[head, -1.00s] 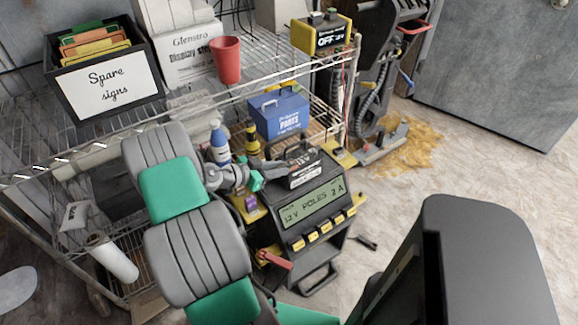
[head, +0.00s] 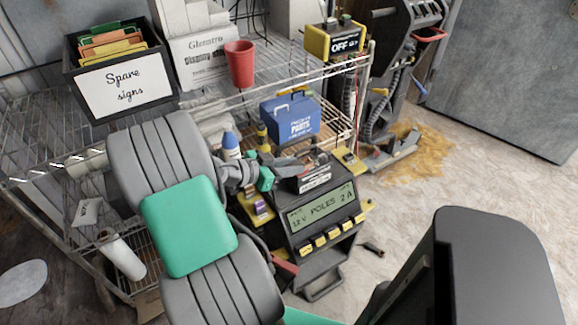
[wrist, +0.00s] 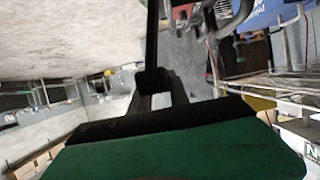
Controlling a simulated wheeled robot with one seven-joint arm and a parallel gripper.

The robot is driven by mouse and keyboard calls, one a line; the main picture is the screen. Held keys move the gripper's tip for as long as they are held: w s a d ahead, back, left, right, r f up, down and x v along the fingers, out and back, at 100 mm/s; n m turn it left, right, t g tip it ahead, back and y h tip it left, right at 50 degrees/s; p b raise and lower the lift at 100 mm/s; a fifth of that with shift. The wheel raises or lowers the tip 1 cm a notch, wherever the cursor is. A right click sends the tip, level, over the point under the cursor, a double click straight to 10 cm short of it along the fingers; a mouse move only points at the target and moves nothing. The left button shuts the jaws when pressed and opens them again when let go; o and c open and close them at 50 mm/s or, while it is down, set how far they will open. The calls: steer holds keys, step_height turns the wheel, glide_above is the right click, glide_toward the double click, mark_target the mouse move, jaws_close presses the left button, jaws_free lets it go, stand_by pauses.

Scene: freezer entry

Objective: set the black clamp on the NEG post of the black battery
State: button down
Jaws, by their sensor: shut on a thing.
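The black battery (head: 314,184), with a pale label on its front, sits on top of the charger (head: 322,212). My gripper (head: 300,163) reaches in from the left, over the battery's top. It is shut on the black clamp (wrist: 154,80), a dark shape between the fingers in the wrist view. In the head view the clamp is hard to tell from the dark fingers. The NEG post is hidden or too small to make out, and I cannot tell whether the clamp touches it.
The charger display reads "12V POLES 2A". A red clamp (head: 284,268) is at its lower left. A blue parts box (head: 291,118) stands behind the battery; a blue-capped bottle (head: 231,146) is left. A small dark object (head: 372,249) lies on open floor at right.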

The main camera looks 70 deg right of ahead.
steer(key=s+a+r+p, duration=0.3)
steer(key=a+r, duration=0.3)
steer(key=r, duration=0.1)
steer(key=shift+a, duration=0.2)
stand_by(0.4)
